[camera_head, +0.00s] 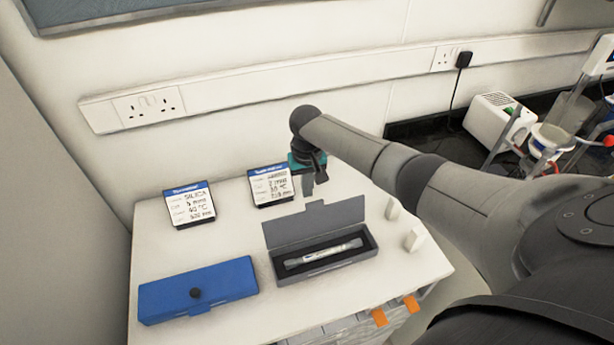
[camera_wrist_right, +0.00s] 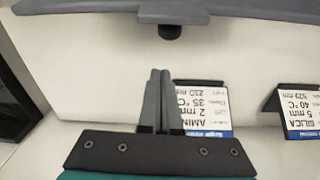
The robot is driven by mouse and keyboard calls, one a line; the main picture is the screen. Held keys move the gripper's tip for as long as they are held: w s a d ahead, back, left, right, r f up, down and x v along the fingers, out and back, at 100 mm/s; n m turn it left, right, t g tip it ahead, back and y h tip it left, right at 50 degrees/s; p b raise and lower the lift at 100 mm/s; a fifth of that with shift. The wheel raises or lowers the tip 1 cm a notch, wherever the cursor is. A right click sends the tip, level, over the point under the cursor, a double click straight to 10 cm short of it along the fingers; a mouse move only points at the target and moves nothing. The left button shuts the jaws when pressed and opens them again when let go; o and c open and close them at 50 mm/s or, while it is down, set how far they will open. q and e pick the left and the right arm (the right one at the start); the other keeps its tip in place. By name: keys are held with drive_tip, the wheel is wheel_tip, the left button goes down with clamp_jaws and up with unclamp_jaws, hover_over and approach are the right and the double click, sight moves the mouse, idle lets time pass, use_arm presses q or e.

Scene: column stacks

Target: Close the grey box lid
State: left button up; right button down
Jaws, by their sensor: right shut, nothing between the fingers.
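The grey box (camera_head: 330,262) sits on the white bench with its lid (camera_head: 315,225) standing open at the back. A column with a pale label lies inside it. The lid also shows along the top of the right wrist view (camera_wrist_right: 235,14), with its tab and a dark knob (camera_wrist_right: 170,32). My right gripper (camera_head: 308,190) is behind and above the raised lid. Its two fingers are shut together and empty in the right wrist view (camera_wrist_right: 158,75), apart from the lid there. My left gripper is in neither view.
A closed blue box (camera_head: 200,288) with a black knob lies left of the grey box. Two label cards (camera_head: 190,205) (camera_head: 271,187) stand behind. Small white blocks (camera_head: 414,239) stand to the right. Orange tabs (camera_head: 379,317) show at the bench front.

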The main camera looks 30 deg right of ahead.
sight(314, 216)
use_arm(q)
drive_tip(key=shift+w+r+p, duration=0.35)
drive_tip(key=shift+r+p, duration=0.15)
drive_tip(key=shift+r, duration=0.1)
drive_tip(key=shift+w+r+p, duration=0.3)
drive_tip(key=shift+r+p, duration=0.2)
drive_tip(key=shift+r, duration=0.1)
use_arm(e)
drive_tip(key=s, duration=0.1)
drive_tip(key=s+r, duration=0.1)
drive_tip(key=s+a, duration=0.1)
drive_tip(key=shift+s+a+r, duration=0.1)
drive_tip(key=shift+s+r, duration=0.15)
drive_tip(key=shift+s, duration=0.05)
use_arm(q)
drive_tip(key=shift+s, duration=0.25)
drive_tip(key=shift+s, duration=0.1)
use_arm(e)
drive_tip(key=shift+w, duration=0.1)
